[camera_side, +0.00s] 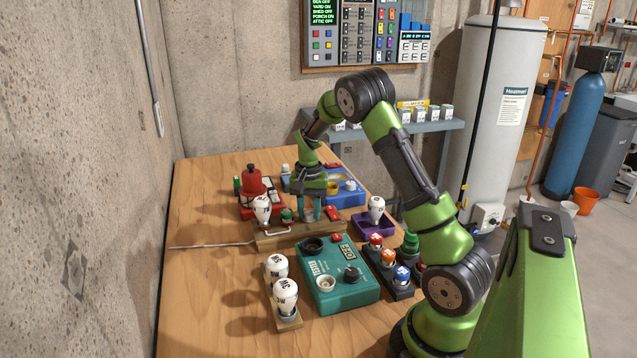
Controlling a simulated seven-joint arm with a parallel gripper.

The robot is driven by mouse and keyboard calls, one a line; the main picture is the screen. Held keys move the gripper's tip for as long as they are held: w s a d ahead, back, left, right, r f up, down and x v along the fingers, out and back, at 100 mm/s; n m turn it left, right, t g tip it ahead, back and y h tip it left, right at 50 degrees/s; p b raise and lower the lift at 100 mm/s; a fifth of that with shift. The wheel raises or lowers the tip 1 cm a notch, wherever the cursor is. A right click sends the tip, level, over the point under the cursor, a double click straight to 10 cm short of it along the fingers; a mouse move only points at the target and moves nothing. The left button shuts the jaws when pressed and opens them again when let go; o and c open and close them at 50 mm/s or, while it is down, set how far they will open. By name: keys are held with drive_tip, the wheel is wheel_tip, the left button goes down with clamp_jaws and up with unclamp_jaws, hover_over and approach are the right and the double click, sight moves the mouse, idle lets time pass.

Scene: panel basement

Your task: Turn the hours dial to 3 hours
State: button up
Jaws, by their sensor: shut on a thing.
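A teal control box (338,299) sits on the table with a small display (347,252). On its face are a black knob (313,245) at the back left, another black knob (352,274) at the right and a pale round knob (325,284) at the front. Their markings are too small to read, so I cannot tell which is the hours dial. My gripper (312,214) points down just behind the teal box, over the wooden board (273,238). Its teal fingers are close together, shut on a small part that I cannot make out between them.
White bulbs (287,297) stand on a block at the front left. A red device (253,183), a blue box (347,195) and a purple tray (362,222) with a bulb stand around my gripper. Coloured buttons (388,257) line the right side. The table's left side is mostly clear.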

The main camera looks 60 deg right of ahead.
sight(309, 213)
drive_tip(key=shift+m, duration=1.2)
drive_tip(key=shift+r+m, duration=0.1)
drive_tip(key=shift+m, duration=0.2)
drive_tip(key=o, duration=1)
drive_tip(key=shift+o, duration=0.2)
wheel_tip(309, 213, up, 17)
